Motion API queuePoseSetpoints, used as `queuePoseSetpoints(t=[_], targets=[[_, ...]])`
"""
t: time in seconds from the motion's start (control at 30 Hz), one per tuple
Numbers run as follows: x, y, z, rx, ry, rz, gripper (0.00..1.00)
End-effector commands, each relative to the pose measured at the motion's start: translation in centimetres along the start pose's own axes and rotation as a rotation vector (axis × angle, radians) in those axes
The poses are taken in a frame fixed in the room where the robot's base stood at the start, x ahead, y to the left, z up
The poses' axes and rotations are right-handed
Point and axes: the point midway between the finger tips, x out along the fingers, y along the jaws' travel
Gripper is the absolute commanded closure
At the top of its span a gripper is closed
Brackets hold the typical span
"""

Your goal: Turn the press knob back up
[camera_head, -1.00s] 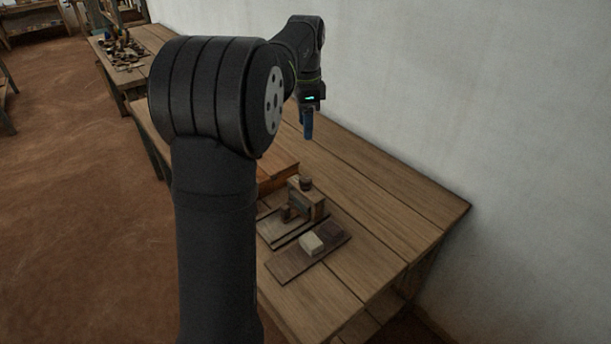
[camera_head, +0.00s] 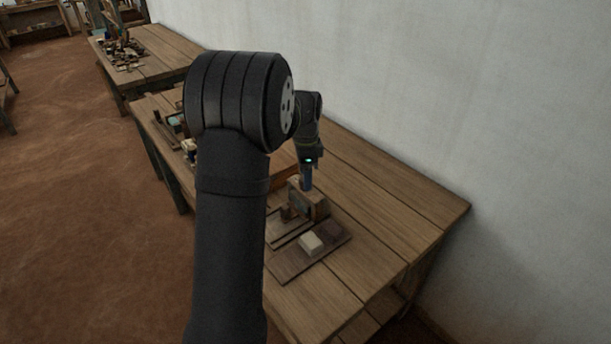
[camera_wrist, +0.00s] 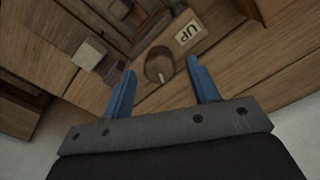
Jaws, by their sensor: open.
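The press knob (camera_wrist: 159,65) is a round brown wooden knob with a pale pointer mark near its lower edge. In the wrist view it lies between and just beyond the tips of the two blue fingers. My gripper (camera_wrist: 160,75) is open, with a finger on each side of the knob. I cannot tell whether the fingers touch the knob.
A board (camera_head: 287,264) in front of the press carries a cream block (camera_head: 311,243) and a dark block (camera_head: 331,229). The wooden bench (camera_head: 385,205) is clear to the right, up to the white wall (camera_head: 480,90). Several small items lie on the bench at left.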

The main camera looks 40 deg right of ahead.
Motion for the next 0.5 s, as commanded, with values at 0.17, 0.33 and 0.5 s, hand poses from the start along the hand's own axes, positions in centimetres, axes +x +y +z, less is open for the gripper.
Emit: queuePoseSetpoints(t=[0.17, 0.33, 0.5], targets=[[0.94, 0.05, 0.02, 0.000, -0.001, 0.002, 0.45], [0.97, 0.03, 0.01, 0.000, 0.000, 0.001, 0.45], [0.95, 0.03, 0.01, 0.000, 0.000, 0.001, 0.65]])
